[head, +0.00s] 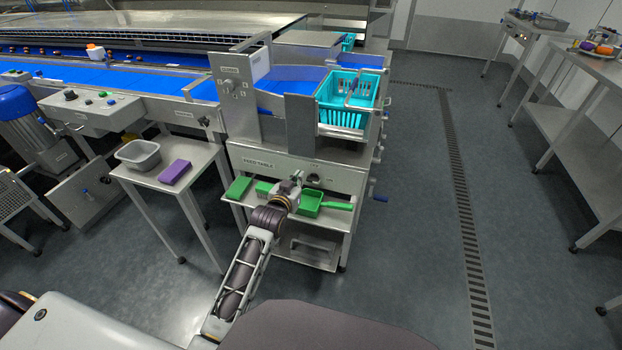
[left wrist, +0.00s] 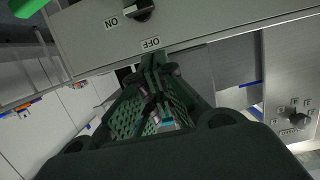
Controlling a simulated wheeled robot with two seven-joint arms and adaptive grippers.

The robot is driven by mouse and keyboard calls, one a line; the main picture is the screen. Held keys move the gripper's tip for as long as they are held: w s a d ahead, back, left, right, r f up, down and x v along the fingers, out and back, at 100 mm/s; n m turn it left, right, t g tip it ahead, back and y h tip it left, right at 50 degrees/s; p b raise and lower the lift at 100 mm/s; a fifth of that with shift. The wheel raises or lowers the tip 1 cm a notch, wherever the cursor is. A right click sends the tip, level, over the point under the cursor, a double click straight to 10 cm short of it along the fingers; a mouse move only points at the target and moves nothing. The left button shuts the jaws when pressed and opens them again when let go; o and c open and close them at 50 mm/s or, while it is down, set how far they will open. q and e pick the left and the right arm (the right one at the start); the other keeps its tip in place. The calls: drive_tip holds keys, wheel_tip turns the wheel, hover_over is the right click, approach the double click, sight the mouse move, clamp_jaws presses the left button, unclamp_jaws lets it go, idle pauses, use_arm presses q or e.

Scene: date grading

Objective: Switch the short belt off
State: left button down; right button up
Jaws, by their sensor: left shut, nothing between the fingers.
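The feed table panel (head: 262,163) is a grey metal front. A black rotary switch (head: 314,178) sits on it, and the switch (left wrist: 141,10) also shows at the top of the left wrist view. In that view an ON label (left wrist: 112,23) is to its left and an OFF label (left wrist: 151,43) is below it. I cannot tell which label the knob points to. My left gripper (head: 298,176) is shut and empty, just left of the switch in the head view. Its fingertips (left wrist: 152,62) appear near the OFF label, apart from the knob. My right gripper is not in view.
A shelf below the panel holds green trays (head: 311,204) and a green block (head: 238,187). A turquoise basket (head: 341,102) stands above. A side table at left holds a grey tub (head: 138,154) and a purple block (head: 175,172).

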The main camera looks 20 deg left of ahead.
use_arm(q)
drive_tip(key=shift+r, duration=0.15)
drive_tip(key=shift+w, duration=0.25)
approach(311, 162)
drive_tip(key=shift+w, duration=0.95)
drive_tip(key=shift+b+x, duration=0.8)
drive_tip(key=shift+x, duration=1.3)
wheel_tip(311, 162, down, 3)
drive_tip(key=shift+s+r, duration=0.15)
drive_tip(key=shift+r, duration=0.05)
drive_tip(key=shift+f+b, duration=0.35)
drive_tip(key=shift+f, duration=0.5)
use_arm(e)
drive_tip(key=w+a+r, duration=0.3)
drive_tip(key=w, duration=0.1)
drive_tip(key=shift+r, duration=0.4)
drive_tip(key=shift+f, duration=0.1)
